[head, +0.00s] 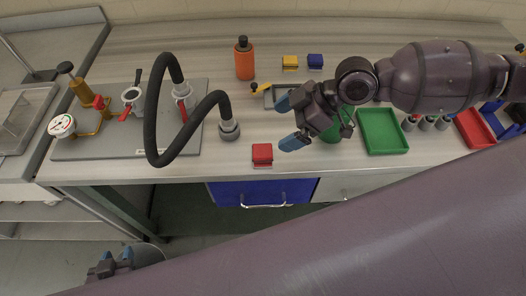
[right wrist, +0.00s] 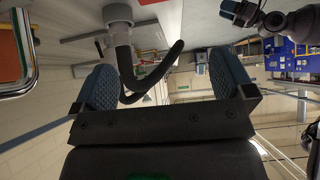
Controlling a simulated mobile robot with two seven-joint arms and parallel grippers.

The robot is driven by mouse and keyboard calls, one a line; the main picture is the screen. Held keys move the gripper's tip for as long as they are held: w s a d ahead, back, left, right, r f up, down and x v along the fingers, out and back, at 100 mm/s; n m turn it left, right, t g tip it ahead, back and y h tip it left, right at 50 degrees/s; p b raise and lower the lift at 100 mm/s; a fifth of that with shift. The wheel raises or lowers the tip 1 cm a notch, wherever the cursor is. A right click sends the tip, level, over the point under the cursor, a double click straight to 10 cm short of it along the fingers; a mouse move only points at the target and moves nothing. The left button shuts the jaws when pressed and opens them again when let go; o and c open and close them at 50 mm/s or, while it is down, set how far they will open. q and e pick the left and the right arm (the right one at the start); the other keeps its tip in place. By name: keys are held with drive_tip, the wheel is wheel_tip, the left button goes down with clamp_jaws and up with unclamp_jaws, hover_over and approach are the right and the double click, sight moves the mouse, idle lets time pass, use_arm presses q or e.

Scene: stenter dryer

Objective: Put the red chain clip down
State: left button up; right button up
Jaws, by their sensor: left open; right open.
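The red chain clip (head: 262,155) sits on the worktop near its front edge, right of the black hose's end fitting. It stands clear of both grippers. My right gripper (head: 288,122) is open and empty above the worktop, to the right of and behind the clip in the head view. Its two blue-padded fingers also show spread apart in the right wrist view (right wrist: 162,82), with nothing between them. My left gripper (head: 114,257) is open, low at the bottom left, in front of and below the worktop; my own arm partly hides it.
A black hose (head: 157,120) arches over a grey plate at left, with a gauge (head: 62,126) beside it. An orange bottle (head: 244,60), yellow clip (head: 290,62) and blue clip (head: 315,61) stand behind. A green tray (head: 383,132) and red tray (head: 474,128) lie right. A blue drawer (head: 262,192) is below.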

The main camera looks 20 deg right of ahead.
approach(263, 150)
drive_tip(key=x, duration=0.4)
drive_tip(key=shift+a+f, duration=0.15)
drive_tip(key=shift+a, duration=0.05)
drive_tip(key=shift+a+f, duration=0.4)
drive_tip(key=shift+f, duration=0.05)
drive_tip(key=shift+x, duration=2.35)
drive_tip(key=shift+c, duration=0.5)
drive_tip(key=shift+w, duration=0.1)
drive_tip(key=c, duration=1.1)
wheel_tip(263, 150, up, 20)
drive_tip(key=p, duration=0.1)
